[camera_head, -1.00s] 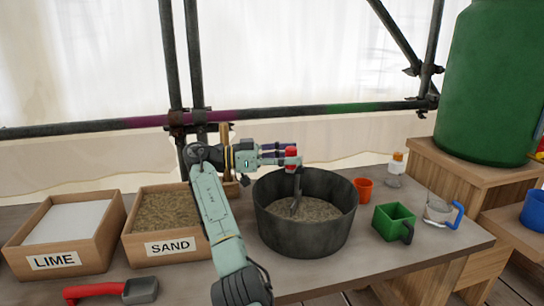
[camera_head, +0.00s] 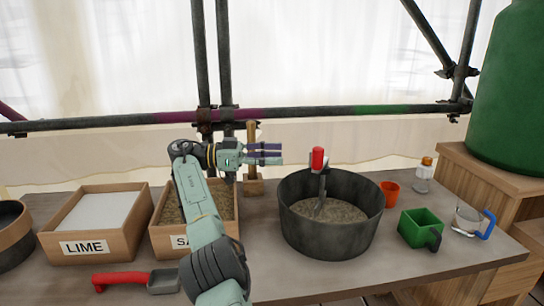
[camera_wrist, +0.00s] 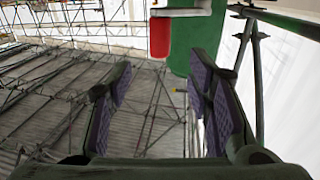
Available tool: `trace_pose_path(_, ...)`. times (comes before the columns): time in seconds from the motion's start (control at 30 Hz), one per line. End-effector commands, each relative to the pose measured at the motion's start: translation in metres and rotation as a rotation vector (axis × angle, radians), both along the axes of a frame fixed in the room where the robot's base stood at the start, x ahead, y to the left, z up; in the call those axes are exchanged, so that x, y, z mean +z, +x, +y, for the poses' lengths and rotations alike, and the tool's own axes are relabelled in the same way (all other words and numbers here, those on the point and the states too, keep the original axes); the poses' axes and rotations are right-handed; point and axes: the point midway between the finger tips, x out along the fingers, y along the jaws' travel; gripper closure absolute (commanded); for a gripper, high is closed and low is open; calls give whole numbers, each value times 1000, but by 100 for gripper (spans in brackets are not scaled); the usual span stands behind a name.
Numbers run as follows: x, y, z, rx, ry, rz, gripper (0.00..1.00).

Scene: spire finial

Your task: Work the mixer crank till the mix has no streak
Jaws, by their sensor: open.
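The mixer is a dark round tub (camera_head: 329,237) on the bench, holding a grey-brown mix (camera_head: 335,211) whose visible surface looks even, though fine streaks are too small to tell. Its crank (camera_head: 323,186) stands in the tub with a red grip (camera_head: 318,159) on top. My gripper (camera_head: 281,154) is open and empty, left of the red grip and apart from it. In the wrist view my gripper (camera_wrist: 158,95) shows its two purple-padded fingers spread, with a red piece, likely the grip (camera_wrist: 160,38), beyond them at the top.
Boxes of lime (camera_head: 97,222) and sand (camera_head: 170,212) stand left, the sand partly behind my arm. A red-handled scoop (camera_head: 135,280) lies in front. Right of the tub are an orange cup (camera_head: 390,194), a bottle (camera_head: 424,176), a green scoop (camera_head: 420,228) and a blue-handled jug (camera_head: 470,221).

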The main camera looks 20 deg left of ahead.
Motion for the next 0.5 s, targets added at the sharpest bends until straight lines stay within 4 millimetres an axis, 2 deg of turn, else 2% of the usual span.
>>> trace_pose_path(0.33, -1, 0, 1, 5, 1, 0, 54)
trace_pose_path(0.5, -7, 2, 18, 100, 17, 13, 54)
